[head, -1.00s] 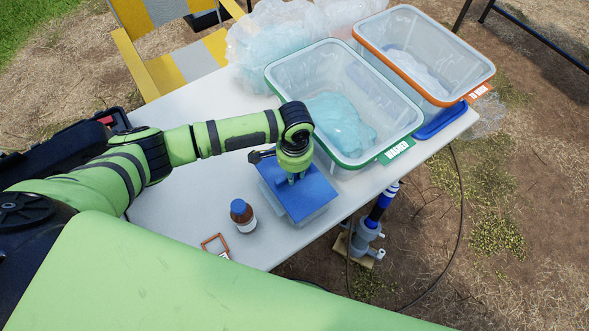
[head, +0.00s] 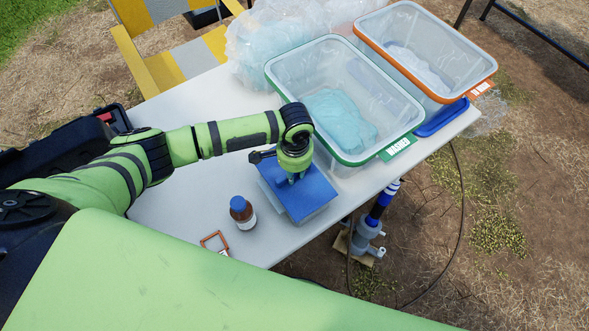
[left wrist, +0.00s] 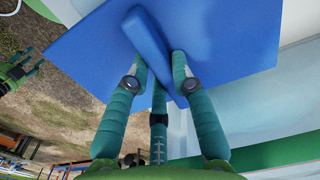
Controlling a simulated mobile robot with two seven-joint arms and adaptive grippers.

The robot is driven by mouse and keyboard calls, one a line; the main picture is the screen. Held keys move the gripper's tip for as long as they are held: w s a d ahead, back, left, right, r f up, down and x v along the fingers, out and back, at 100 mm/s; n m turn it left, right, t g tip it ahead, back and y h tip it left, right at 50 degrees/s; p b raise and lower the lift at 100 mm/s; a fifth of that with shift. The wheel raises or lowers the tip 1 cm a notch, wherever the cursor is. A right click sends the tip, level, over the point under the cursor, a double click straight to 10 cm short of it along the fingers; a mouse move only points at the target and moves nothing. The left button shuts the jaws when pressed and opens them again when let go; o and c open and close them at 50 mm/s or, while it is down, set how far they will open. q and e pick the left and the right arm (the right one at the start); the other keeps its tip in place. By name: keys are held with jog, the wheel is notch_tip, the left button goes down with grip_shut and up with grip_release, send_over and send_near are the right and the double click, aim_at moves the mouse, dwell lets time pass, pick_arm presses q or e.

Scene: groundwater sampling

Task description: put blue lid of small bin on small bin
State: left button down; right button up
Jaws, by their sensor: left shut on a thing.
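The flat blue lid (head: 301,196) is over the small bin, near the table's front edge in the head view. My left gripper (head: 293,177) is shut on the raised bar handle on its top. The lid and its handle (left wrist: 152,45) fill the top of the left wrist view, with a finger on each side of the handle. The translucent small bin (head: 322,211) is mostly hidden under the lid. I cannot tell whether the lid touches its rim all round. My right gripper (left wrist: 22,70) shows small at the left wrist view's left edge, its fingers apart.
A brown bottle (head: 242,214) with a blue cap and a small orange-framed item (head: 214,242) stand left of the bin. A green-rimmed bin (head: 405,140) and an orange-rimmed bin (head: 485,80) are behind. The white table (head: 165,215) is clear at left.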

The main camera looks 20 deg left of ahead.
pick_arm(q)
jog(key=shift+f, duration=0.4)
jog(key=c, duration=1)
grip_release()
notch_tip(320, 180, up, 12)
